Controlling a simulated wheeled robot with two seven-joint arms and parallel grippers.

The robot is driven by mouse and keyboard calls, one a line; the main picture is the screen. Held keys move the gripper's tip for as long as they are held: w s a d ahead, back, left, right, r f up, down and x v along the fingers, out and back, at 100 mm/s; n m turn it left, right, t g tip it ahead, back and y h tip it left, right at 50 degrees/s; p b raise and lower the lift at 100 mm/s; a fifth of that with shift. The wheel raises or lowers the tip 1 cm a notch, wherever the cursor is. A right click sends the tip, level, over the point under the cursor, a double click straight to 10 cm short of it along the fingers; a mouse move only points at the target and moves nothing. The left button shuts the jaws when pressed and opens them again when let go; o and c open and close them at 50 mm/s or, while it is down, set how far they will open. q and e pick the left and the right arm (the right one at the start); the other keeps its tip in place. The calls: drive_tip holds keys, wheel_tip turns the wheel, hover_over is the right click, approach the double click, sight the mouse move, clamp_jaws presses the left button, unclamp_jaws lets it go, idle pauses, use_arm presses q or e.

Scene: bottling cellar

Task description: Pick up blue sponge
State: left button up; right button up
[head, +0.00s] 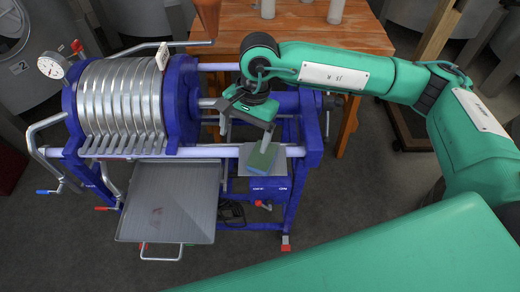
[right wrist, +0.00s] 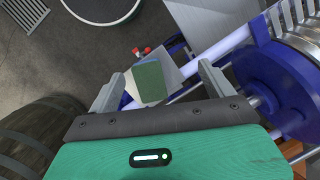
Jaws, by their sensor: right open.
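The sponge (head: 262,158) is a small block with a green top and some blue at its edge. It lies on a small grey plate (head: 247,164) at the right end of the blue press. In the right wrist view the sponge (right wrist: 150,82) appears between the two fingers, with blue showing at its far end. My right gripper (head: 248,134) is open and empty, pointing down above the sponge, with one finger overlapping it in the head view. I cannot tell whether they touch. My left gripper is not in view.
The blue filter press (head: 180,95) with round metal plates and long rails stands close around the sponge. A grey drip tray (head: 170,205) sits left of it. A wooden table (head: 345,32) is behind. A barrel (right wrist: 35,135) shows in the right wrist view.

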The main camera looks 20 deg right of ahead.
drive_tip(key=h, duration=0.2)
hover_over(263, 158)
drive_tip(key=w, duration=0.1)
drive_tip(key=t, duration=0.1)
drive_tip(key=shift+n, duration=0.3)
drive_tip(key=f+p, duration=0.1)
drive_tip(key=f, duration=0.1)
drive_tip(key=f+p, duration=0.1)
drive_tip(key=f, duration=0.2)
drive_tip(key=f+p, duration=0.1)
drive_tip(key=f, duration=0.1)
drive_tip(key=shift+w+f, duration=0.2)
drive_tip(key=shift+w, duration=0.05)
drive_tip(key=f+p, duration=0.1)
drive_tip(key=f, duration=0.1)
drive_tip(key=f+p, duration=0.2)
drive_tip(key=shift+s+d+f, duration=0.1)
drive_tip(key=shift+s+d, duration=0.05)
drive_tip(key=shift+s, duration=0.05)
drive_tip(key=shift+f, duration=0.55)
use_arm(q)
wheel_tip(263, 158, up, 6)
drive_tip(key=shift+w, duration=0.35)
use_arm(e)
drive_tip(key=c, duration=1.2)
drive_tip(key=shift+o, duration=0.2)
drive_tip(key=shift+r, duration=0.15)
